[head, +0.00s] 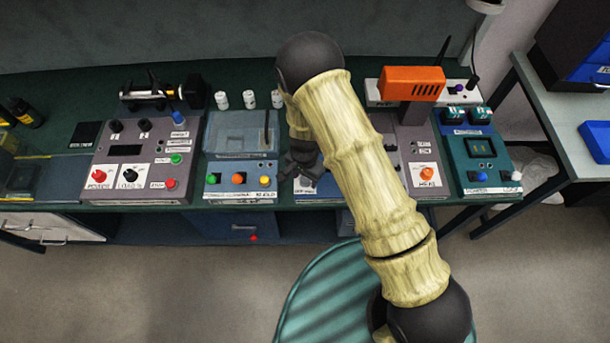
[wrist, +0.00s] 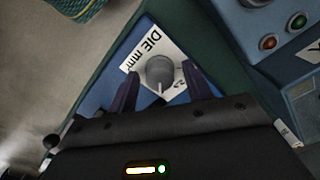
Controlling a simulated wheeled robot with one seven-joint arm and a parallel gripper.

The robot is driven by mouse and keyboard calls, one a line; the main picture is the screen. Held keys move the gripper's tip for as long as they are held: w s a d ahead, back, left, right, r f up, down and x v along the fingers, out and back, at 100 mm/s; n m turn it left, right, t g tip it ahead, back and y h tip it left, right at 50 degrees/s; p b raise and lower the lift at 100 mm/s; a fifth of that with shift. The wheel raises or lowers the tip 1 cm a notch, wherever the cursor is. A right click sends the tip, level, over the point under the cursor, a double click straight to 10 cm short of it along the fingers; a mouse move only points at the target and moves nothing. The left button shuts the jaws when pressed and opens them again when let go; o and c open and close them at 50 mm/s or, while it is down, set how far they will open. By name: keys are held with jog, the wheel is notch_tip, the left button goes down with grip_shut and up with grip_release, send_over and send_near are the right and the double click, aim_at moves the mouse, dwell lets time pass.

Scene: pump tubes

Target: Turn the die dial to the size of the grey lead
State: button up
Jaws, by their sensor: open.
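The die dial (wrist: 160,72) is a grey round knob on a white label plate (wrist: 143,47) reading "DIE mm". A pale pointer mark shows on its lower side in the wrist view; most of the scale is hidden or too small to read. My gripper (wrist: 160,68) is open, with one dark finger on each side of the dial. I cannot tell whether the fingers touch it. In the head view my gripper (head: 303,168) is over the blue die unit (head: 318,188), and it hides the dial. I cannot make out a grey lead in either view.
Left of the die unit is a blue box with coloured buttons (head: 239,179); further left is a grey control panel (head: 135,165). Right are an orange device (head: 411,82) and a teal panel (head: 480,155). Small white cylinders (head: 249,99) stand behind. A teal stool (head: 320,290) is in front.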

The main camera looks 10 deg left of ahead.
jog(key=c, duration=1)
jog(key=shift+o, duration=0.2)
jog(key=shift+n, duration=0.4)
jog(key=n+b, duration=0.2)
jog(key=n, duration=0.1)
jog(key=shift+f, duration=0.1)
jog(key=n+b, duration=0.2)
jog(key=n, duration=0.3)
jog(key=o, duration=1)
jog(key=shift+c, duration=0.2)
